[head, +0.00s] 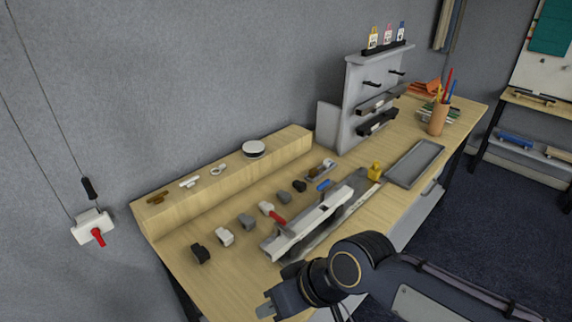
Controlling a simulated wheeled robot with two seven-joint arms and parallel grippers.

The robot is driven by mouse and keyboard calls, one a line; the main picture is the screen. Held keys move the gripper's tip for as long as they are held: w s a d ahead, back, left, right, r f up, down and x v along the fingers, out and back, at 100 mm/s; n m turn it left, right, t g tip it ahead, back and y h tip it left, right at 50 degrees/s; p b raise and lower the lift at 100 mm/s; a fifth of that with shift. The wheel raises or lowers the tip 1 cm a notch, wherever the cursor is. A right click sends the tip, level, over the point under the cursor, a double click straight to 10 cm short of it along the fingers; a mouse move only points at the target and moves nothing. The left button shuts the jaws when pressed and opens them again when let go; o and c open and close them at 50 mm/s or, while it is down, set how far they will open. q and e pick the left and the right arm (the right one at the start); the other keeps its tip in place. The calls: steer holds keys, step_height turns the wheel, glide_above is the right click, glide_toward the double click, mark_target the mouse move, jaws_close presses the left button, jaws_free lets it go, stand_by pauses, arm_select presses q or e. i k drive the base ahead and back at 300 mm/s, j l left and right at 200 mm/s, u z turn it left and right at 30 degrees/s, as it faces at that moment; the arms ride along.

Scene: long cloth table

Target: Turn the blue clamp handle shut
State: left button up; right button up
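The blue clamp handle (324,185) is a small blue bar near the middle of the wooden table, behind the far half of a long pale rail-like fixture (318,216). It looks roughly level, but it is too small to tell how far it is turned. A red handle (277,218) shows nearer, at the fixture's back side. My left gripper is not in view.
Several dark, grey and white blocks, such as a black one (200,253), stand in a row behind the fixture. A raised wooden ledge (230,180) runs along the wall. A grey upright rack (358,95), yellow object (375,170) and grey tray (414,163) stand farther right.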

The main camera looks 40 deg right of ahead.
mark_target(325, 185)
steer(key=z, duration=1.7)
steer(key=k+u, duration=0.25)
steer(key=k+j+u, duration=0.25)
steer(key=k, duration=0.15)
steer(key=i+l+u, duration=0.1)
steer(key=u, duration=0.35)
steer(key=l+u, duration=0.25)
steer(key=u, duration=0.2)
steer(key=l+u, duration=0.25)
steer(key=u, duration=0.2)
steer(key=l+u, duration=0.25)
steer(key=u, duration=0.2)
steer(key=k+l, duration=0.1)
steer(key=l, duration=1.4)
steer(key=k+l, duration=0.15)
steer(key=l, duration=0.65)
